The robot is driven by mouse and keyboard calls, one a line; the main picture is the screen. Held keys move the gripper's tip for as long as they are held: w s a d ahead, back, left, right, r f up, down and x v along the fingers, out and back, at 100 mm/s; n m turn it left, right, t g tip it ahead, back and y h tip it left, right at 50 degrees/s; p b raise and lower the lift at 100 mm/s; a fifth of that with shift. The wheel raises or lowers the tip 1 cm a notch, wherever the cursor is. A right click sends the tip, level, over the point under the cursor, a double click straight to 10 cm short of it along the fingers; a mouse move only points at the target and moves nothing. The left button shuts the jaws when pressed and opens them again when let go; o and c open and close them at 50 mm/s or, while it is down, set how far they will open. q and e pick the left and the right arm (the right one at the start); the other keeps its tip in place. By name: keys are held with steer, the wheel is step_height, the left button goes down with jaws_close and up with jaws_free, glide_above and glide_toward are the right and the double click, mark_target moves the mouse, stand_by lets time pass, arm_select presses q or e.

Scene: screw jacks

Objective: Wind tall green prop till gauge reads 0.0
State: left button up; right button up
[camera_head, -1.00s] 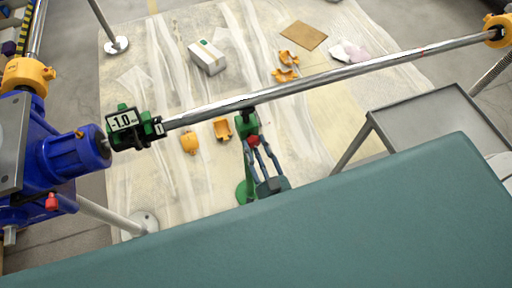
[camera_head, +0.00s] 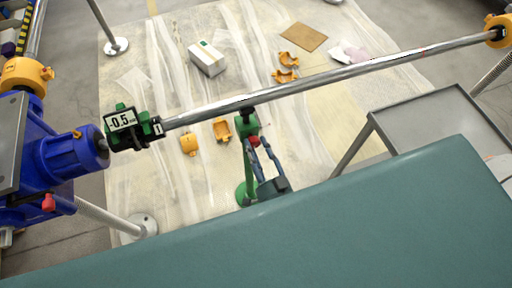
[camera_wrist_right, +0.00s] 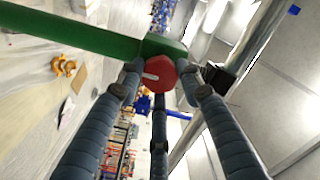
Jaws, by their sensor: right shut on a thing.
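The tall green prop (camera_head: 246,128) stands under the long steel shaft (camera_head: 320,79), its dark head touching the shaft's underside. A red knob (camera_head: 253,141) sits on its side. My right gripper (camera_head: 258,149) is shut on the knob, coming from below right. In the right wrist view, its dark blue fingers surround the red knob (camera_wrist_right: 160,77) in front of the green prop body (camera_wrist_right: 80,36). The gauge (camera_head: 121,120), in a green clamp at the shaft's left end, reads -0.5. My left gripper is not in view.
A blue motor (camera_head: 70,155) stands at left by the gauge. A grey table (camera_head: 435,117) stands at right. Orange shells (camera_head: 222,130), a white box (camera_head: 206,59) and a brown board (camera_head: 303,37) lie on the floor sheet. A yellow-orange bearing (camera_head: 497,30) holds the shaft's far right end.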

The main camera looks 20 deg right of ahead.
steer(key=o, duration=1.1)
steer(key=shift+w+d+r, duration=0.1)
steer(key=shift+d+r, duration=0.05)
steer(key=shift+r, duration=0.2)
steer(key=shift+f, duration=0.1)
steer(key=s, duration=1.2)
steer(key=shift+s+d, duration=0.1)
steer(key=shift+d, duration=0.05)
stand_by(0.4)
